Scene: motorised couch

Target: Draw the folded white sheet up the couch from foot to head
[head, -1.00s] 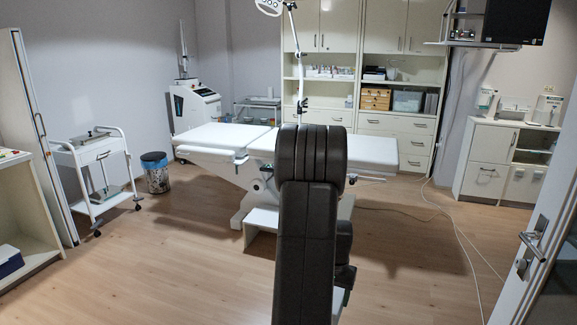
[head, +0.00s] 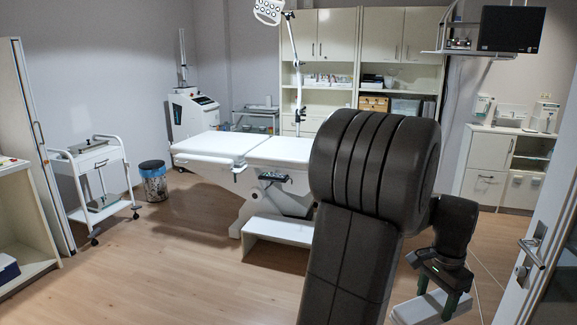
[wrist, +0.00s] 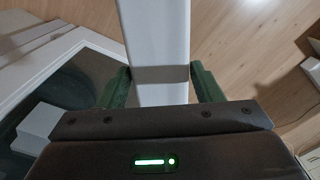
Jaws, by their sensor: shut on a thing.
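My gripper (head: 437,294) is at the lower right of the head view, well to the right of the couch and above the floor near the door. The white couch (head: 213,144) stands beyond my arm. Its left section shows a bare top. My arm hides its right end.
A white step (head: 277,231) stands before the couch. A bin (head: 153,183) and a white trolley (head: 98,175) stand left. The door (head: 533,255) is close on the right; its glass shows in the wrist view. The floor at front left is clear.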

